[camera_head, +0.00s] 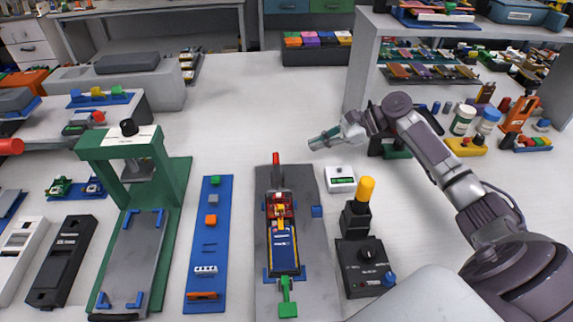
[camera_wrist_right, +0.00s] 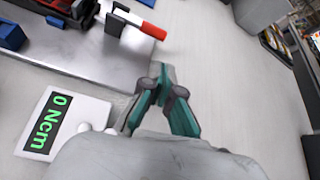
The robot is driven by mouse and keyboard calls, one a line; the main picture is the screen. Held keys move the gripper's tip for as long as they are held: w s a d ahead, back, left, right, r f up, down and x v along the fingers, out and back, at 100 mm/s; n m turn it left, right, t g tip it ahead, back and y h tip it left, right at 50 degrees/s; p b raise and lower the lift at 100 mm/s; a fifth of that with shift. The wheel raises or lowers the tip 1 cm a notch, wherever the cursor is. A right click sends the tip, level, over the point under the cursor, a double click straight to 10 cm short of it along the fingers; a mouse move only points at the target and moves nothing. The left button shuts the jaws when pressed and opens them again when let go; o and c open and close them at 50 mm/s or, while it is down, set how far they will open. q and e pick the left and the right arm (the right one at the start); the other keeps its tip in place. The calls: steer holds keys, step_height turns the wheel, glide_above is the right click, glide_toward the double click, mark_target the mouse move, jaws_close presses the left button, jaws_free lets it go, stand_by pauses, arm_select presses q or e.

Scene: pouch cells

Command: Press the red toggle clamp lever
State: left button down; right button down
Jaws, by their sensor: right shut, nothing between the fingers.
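The red toggle clamp lever (camera_head: 276,158) sticks up at the far end of a grey metal plate (camera_head: 262,188) in the head view. The lever also shows in the right wrist view (camera_wrist_right: 153,30), with its red tip pointing right. The clamp body (camera_head: 280,205) is red and sits over a blue and yellow part (camera_head: 283,250) on the plate. My right gripper (camera_head: 312,145) is to the right of the lever, apart from it, with its fingers shut and empty. In the wrist view its green fingers (camera_wrist_right: 165,75) meet near the plate's edge. My left gripper is not in view.
A white display (camera_wrist_right: 55,122) reading "0 Ncm" lies right of the plate. A black box with a yellow knob (camera_head: 366,188) stands nearer. A green press frame (camera_head: 125,150) and a blue strip of small parts (camera_head: 208,240) are at left. The table behind the lever is clear.

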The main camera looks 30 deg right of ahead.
mark_target(285, 164)
steer(key=shift+w+d+f, duration=0.25)
steer(key=shift+w+f, duration=0.05)
steer(key=shift+f, duration=0.2)
steer(key=shift+r, duration=0.1)
steer(key=shift+s+a+r, duration=0.15)
steer(key=shift+s+r, duration=0.05)
steer(key=shift+r, duration=0.05)
steer(key=shift+f, duration=0.1)
steer(key=x, duration=0.8)
steer(key=shift+w+a+f, duration=0.15)
steer(key=shift+w+a, duration=0.1)
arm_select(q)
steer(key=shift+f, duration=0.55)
arm_select(e)
steer(key=shift+w+a+f, duration=0.25)
steer(key=shift+a+f, duration=0.1)
steer(key=shift+a, duration=0.1)
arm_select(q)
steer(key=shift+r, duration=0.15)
arm_select(e)
steer(key=shift+r, duration=0.15)
arm_select(q)
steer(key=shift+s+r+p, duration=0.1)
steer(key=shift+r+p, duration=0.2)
steer(key=shift+p, duration=0.15)
arm_select(e)
steer(key=shift+r, duration=0.15)
